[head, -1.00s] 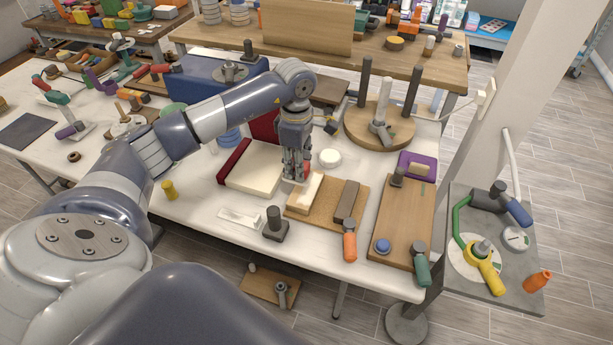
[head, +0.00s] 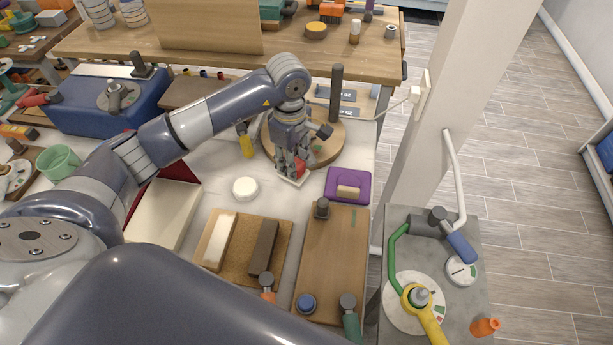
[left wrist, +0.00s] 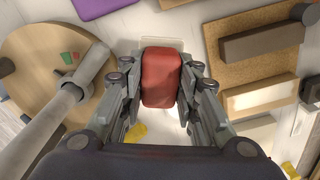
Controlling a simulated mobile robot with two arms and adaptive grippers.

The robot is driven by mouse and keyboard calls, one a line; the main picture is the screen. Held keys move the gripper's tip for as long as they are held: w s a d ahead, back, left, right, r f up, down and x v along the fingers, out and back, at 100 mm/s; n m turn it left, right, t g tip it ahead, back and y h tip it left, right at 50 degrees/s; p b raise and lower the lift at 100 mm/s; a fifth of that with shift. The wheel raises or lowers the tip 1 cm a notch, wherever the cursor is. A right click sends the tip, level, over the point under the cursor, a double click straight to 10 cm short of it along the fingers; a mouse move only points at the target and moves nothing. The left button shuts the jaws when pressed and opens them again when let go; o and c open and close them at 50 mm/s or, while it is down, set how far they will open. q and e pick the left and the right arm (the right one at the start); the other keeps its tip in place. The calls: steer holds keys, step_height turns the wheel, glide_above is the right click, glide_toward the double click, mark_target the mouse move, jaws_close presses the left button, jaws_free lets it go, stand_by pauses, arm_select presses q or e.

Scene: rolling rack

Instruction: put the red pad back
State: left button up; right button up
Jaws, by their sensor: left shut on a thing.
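The red pad (left wrist: 160,77) is a small rounded block between the fingers of my left gripper (left wrist: 160,85) in the left wrist view. A pale flat piece shows at its far end; I cannot tell whether it is attached. In the head view my left gripper (head: 297,166) points down beside the front edge of the round wooden base (head: 328,150). It is shut on the red pad (head: 300,167), which the fingers partly hide. The round base also shows in the left wrist view (left wrist: 25,55), with red and green marks on it. My right gripper is not in view.
A purple tray (head: 361,196) lies right of the gripper, and a white disc (head: 245,189) left. A cork board (head: 280,250) with two blocks and a wooden board (head: 335,260) lie in front. A post (head: 336,90) stands on the round base. A white pillar (head: 445,100) rises at right.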

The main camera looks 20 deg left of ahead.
arm_select(q)
steer(key=shift+w+d+f, duration=0.15)
steer(key=shift+f, duration=0.1)
steer(key=f, duration=0.1)
steer(key=f+p, duration=0.1)
steer(key=f, duration=0.2)
steer(key=shift+s+f+p, duration=0.3)
steer(key=shift+f+p, duration=0.05)
steer(key=shift+f, duration=0.05)
steer(key=shift+w+f, duration=0.1)
steer(key=shift+f, duration=0.6)
step_height(320, 180, down, 3)
steer(key=shift+p, duration=0.5)
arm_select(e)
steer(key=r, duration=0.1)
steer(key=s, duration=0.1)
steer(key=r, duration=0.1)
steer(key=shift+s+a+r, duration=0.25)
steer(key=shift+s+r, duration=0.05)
arm_select(q)
steer(key=shift+f, duration=0.1)
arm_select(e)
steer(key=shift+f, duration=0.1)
